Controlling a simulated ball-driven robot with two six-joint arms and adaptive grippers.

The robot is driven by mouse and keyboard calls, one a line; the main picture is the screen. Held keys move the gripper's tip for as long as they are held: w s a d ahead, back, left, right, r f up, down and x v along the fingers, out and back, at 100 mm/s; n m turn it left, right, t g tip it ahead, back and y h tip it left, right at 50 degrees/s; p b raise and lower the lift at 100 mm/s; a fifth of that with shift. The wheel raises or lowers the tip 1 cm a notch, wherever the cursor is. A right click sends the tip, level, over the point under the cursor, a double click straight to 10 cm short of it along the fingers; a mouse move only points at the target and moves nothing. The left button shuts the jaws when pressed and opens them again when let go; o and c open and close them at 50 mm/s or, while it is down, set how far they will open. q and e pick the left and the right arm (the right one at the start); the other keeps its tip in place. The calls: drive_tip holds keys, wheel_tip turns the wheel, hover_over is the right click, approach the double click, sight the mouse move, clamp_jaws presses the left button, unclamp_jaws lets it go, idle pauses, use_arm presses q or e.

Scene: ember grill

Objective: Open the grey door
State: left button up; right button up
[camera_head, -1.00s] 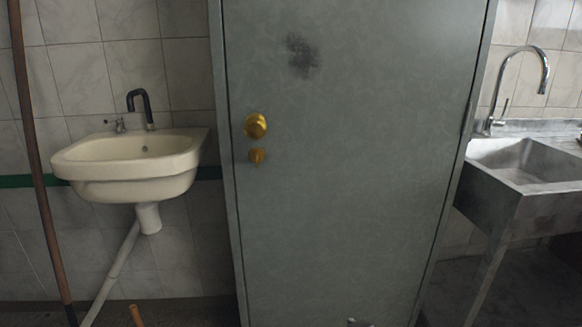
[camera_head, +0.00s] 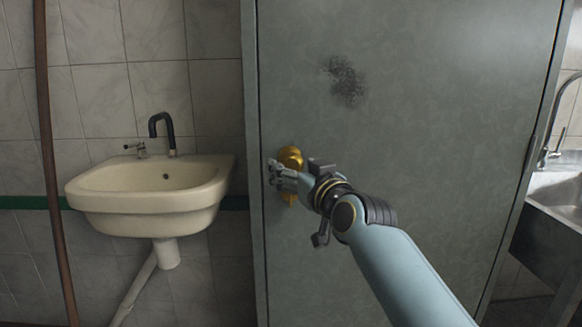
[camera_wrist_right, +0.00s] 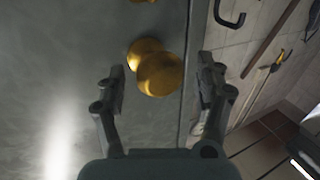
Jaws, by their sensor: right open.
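The grey door (camera_head: 430,110) is closed in its frame, with a dark smudge on its upper part. Its round brass knob (camera_head: 291,157) is on the left side, partly hidden by my right gripper (camera_head: 274,177) in the head view. In the right wrist view the knob (camera_wrist_right: 160,74) lies between the two spread fingers of my right gripper (camera_wrist_right: 162,88). The fingers are open, with a gap on both sides of the knob. A smaller brass piece (camera_head: 289,198) sits below the knob, mostly covered by the gripper. My left gripper is not in view.
A cream washbasin (camera_head: 150,195) with a dark tap (camera_head: 162,132) stands on the tiled wall left of the door. A brown pipe (camera_head: 48,160) runs down the far left. A metal sink (camera_head: 556,195) is at the right.

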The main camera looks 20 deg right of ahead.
drive_tip(key=shift+w+a, duration=0.1)
drive_tip(key=shift+w, duration=0.7)
clamp_jaws()
